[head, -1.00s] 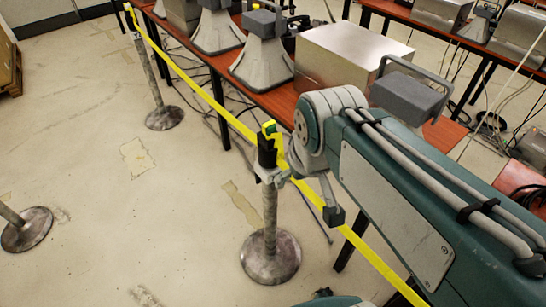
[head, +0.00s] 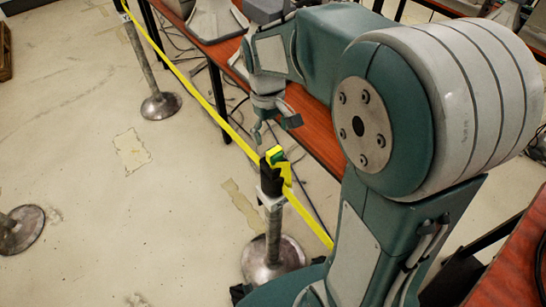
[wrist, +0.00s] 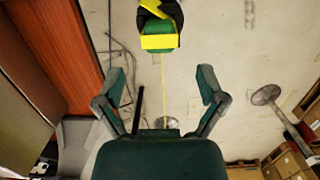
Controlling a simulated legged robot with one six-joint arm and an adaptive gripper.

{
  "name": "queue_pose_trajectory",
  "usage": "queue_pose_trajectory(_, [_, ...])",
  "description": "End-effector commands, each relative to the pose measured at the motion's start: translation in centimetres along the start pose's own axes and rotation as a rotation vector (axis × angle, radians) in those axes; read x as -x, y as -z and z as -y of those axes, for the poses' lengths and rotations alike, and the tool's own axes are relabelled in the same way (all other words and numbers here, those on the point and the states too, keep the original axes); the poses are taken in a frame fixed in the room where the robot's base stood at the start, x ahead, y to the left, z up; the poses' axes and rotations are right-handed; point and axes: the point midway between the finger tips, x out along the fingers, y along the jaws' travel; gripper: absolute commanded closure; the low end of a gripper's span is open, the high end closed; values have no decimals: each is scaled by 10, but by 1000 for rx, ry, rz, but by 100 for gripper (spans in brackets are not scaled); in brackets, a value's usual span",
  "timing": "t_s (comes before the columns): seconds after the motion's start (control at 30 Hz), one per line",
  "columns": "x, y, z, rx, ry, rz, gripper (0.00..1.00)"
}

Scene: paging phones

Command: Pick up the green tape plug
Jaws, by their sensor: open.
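The green tape plug (head: 276,155) sits at the top of the black head (head: 270,180) of the nearest stanchion post (head: 273,235), with yellow tape attached. In the wrist view the green plug (wrist: 158,44) with its yellow band is at the top centre, ahead of the fingertips. My gripper (head: 273,128) is just beyond and above the plug in the head view, pointing down. Its two fingers are spread and empty in the wrist view (wrist: 162,85), with the plug outside them.
Yellow tape (head: 190,88) runs to a farther post (head: 143,60). A red-brown table (head: 225,50) with grey speaker horns stands beside the tape. Another post base (head: 20,230) is at the left. Cardboard boxes (wrist: 290,162) show at lower right in the wrist view.

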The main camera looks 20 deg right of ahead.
Motion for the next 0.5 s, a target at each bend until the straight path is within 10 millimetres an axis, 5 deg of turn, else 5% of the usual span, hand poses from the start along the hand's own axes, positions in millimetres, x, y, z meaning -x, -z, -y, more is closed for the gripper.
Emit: queue_pose_trajectory(0.5, [-61, -2, 2, -1, 0, 1, 10])
